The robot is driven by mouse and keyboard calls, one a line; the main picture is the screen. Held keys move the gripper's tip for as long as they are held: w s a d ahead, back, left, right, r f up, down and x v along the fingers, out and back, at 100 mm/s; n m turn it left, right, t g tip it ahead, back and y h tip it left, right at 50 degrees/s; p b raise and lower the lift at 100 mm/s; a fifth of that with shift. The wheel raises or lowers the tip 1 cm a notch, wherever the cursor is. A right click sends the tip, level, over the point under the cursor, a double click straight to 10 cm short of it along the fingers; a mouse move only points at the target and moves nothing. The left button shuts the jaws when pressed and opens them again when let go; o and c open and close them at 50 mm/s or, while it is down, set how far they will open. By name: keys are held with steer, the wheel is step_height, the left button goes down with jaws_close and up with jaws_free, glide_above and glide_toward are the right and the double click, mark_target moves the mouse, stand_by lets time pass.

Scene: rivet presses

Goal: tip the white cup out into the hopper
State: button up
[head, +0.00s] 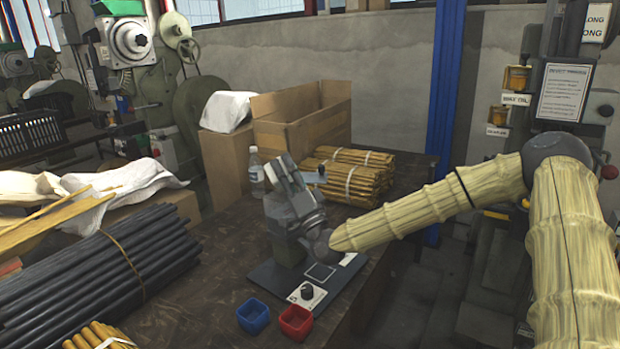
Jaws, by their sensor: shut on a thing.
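My gripper (285,178) is at the end of the arm that reaches in from the right, above the dark bench. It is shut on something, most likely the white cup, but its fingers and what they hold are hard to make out. A small pale patch shows just right of the gripper; I cannot tell whether it is part of the cup. Below my gripper is a bench device on a dark base plate (268,275), with a dial panel at its front. My gripper and wrist cover much of it. I cannot pick out the hopper; it may be hidden there.
A clear bottle (256,172) stands behind my gripper. Tied brown bundles (352,178) and an open cardboard box (300,118) are farther back. A blue bin (253,316) and a red bin (295,322) stand at the front. Dark rods (95,275) lie at left.

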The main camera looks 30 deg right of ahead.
steer(key=shift+a+f+m+t+h+b, duration=0.15)
steer(key=shift+f+m+t+h+b, duration=0.1)
steer(key=shift+m+h+b, duration=0.6)
steer(key=shift+a+f+m+t+h+b, duration=0.1)
steer(key=shift+f+m+t+h+b, duration=0.1)
steer(key=shift+m+h+b, duration=0.65)
steer(key=shift+d+r+m+h+b, duration=0.15)
steer(key=shift+m+h+b, duration=0.15)
steer(key=shift+m+h, duration=0.5)
steer(key=shift+d+r+m+h+b, duration=0.15)
steer(key=shift+m+h+b, duration=0.1)
steer(key=shift+m+h, duration=0.55)
steer(key=shift+m, duration=0.3)
steer(key=shift+w+a+r, duration=0.2)
steer(key=shift+a+r, duration=0.1)
